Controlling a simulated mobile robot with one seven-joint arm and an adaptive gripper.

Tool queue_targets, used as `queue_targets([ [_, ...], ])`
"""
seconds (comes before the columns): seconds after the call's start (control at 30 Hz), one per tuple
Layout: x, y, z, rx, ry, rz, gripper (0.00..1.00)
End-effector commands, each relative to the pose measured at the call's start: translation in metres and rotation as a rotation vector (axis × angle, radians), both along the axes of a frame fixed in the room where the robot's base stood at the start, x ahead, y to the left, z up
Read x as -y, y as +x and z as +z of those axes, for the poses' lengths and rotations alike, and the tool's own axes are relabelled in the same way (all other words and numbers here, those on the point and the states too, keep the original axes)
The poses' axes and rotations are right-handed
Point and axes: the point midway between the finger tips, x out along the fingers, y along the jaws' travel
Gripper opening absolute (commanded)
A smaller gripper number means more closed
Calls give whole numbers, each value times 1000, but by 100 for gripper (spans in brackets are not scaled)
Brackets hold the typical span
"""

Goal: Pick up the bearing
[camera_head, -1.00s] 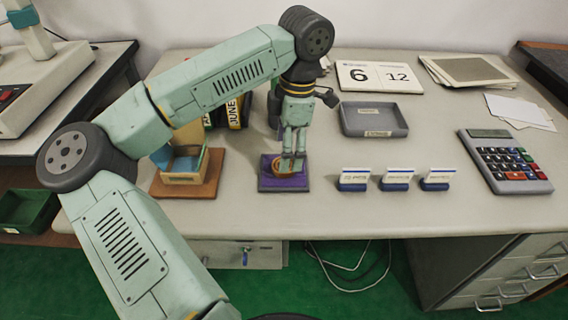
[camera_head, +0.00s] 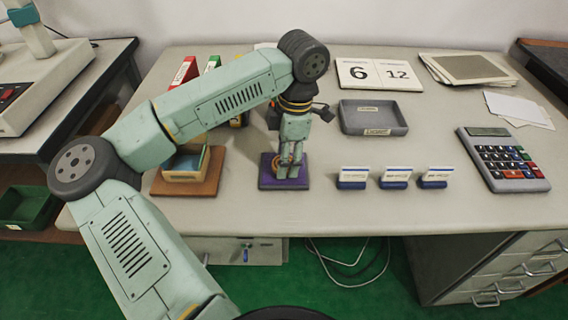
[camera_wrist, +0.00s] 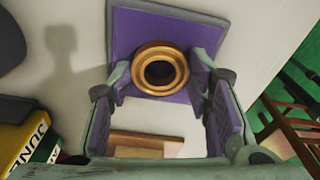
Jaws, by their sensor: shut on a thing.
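The bearing is a copper-coloured ring (camera_wrist: 160,68) with a dark hole, seen face on between the two finger pads in the wrist view. In the head view the bearing (camera_head: 283,159) shows only as a thin orange edge, partly hidden by the fingers. My gripper (camera_head: 289,170) is shut on the bearing, over the purple pad (camera_head: 267,182) on the desk. The wrist view shows the purple pad (camera_wrist: 130,38) behind the ring. I cannot tell if the ring touches the pad.
A wooden box on a brown board (camera_head: 204,187) stands left of the pad. Blue-based label holders (camera_head: 352,184) stand to the right, with a grey tray (camera_head: 398,128) behind them. A calculator (camera_head: 505,160) is farther right. Desk around the pad is bare.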

Motion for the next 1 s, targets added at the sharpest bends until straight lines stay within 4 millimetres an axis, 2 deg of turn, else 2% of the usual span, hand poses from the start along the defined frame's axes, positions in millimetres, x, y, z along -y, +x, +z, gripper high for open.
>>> queue_targets([
  [0.07, 0, 0, 0, 0, 0, 0, 32],
  [0.43, 0, 0, 0, 0, 0, 0, 7],
  [0.77, 0, 1, 6, 2, 1, 1, 7],
  [1.0, 0, 1, 34, 4, 2, 0, 7],
])
